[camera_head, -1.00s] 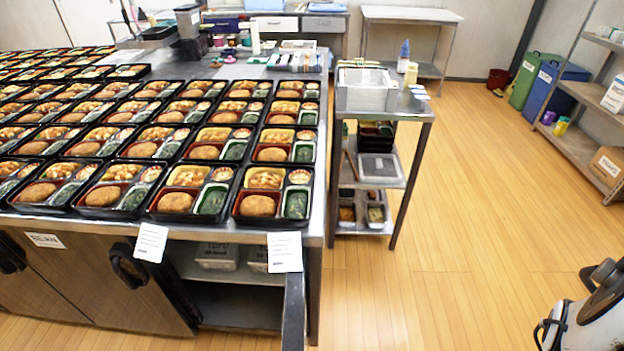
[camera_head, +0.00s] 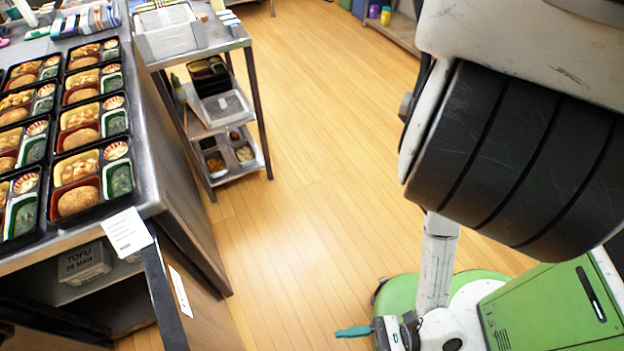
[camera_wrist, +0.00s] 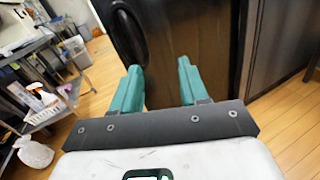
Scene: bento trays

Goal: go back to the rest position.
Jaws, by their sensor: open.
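My gripper (camera_wrist: 160,92) shows in the wrist view with its two teal fingers apart and nothing between them. A dark cabinet front with a black handle (camera_wrist: 128,32) stands beyond the fingers; I cannot tell how far off it is. In the head view, a teal finger of my gripper (camera_head: 354,332) shows low in the picture, beside my green base. Large parts of my arm fill the right side of the head view.
Bento trays (camera_head: 92,195) stand in rows on the steel counter (camera_head: 150,190) at left. An open cabinet door (camera_head: 168,290) juts out below it. A steel cart (camera_head: 262,110) stands beyond. The wood floor (camera_head: 330,180) between is clear.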

